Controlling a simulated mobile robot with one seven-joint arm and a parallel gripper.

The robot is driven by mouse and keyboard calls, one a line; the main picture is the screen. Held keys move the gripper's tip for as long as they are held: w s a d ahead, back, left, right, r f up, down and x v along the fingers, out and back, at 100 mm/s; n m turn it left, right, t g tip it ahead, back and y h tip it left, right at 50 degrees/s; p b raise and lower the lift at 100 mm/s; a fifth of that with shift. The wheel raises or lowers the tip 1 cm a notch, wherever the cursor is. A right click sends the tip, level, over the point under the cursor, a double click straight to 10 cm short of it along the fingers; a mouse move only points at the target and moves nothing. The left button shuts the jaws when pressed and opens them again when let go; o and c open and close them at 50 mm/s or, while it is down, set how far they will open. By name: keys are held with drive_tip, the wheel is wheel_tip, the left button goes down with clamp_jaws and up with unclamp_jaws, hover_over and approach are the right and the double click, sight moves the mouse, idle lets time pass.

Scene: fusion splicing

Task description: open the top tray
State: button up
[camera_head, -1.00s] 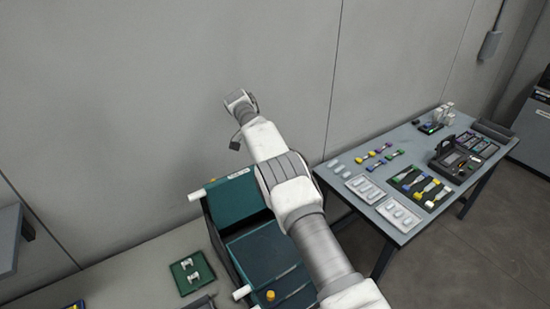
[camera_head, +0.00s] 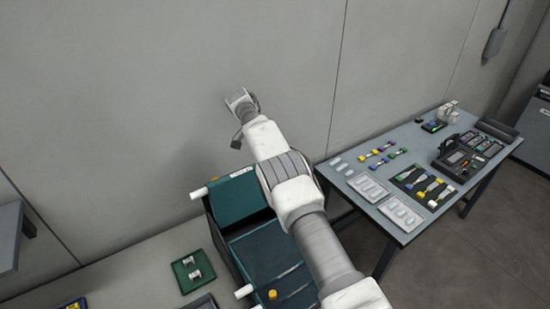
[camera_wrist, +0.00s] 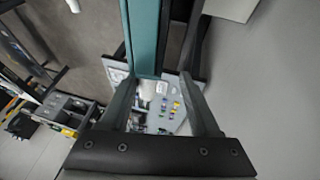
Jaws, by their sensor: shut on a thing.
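A teal cabinet with trays stands at the lower middle of the head view. Its upper teal part (camera_head: 236,204) bears a white label at the back and a white rod at its left corner. A lower teal surface (camera_head: 266,250) sits in front of it, with a white rod and a yellow knob at its front. My arm covers the cabinet's right side. In the wrist view, my gripper (camera_wrist: 158,78) has its dark fingers on either side of a teal panel of the top tray (camera_wrist: 145,35) and is shut on it. The exact contact is hard to make out.
A grey table (camera_head: 385,238) with splicing parts and a dark splicer (camera_head: 457,158) stands to the right. A green mat (camera_head: 190,271) with white pieces lies left of the cabinet. The wall is close behind. Open floor lies right of the table.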

drive_tip(key=shift+w+r, duration=0.1)
drive_tip(key=shift+r, duration=0.05)
drive_tip(key=r+b, duration=0.1)
drive_tip(key=b, duration=0.1)
drive_tip(key=d+r+b, duration=0.1)
drive_tip(key=r+b, duration=0.1)
drive_tip(key=d+r+b, duration=0.1)
drive_tip(key=b, duration=0.1)
drive_tip(key=shift+s+d+r+b, duration=0.1)
drive_tip(key=shift+s+r+b, duration=0.15)
drive_tip(key=shift+s+b, duration=0.15)
drive_tip(key=s+d+r+b, duration=0.2)
drive_tip(key=d+r, duration=0.4)
drive_tip(key=d, duration=0.3)
drive_tip(key=shift+s+b, duration=0.35)
drive_tip(key=shift+b, duration=0.35)
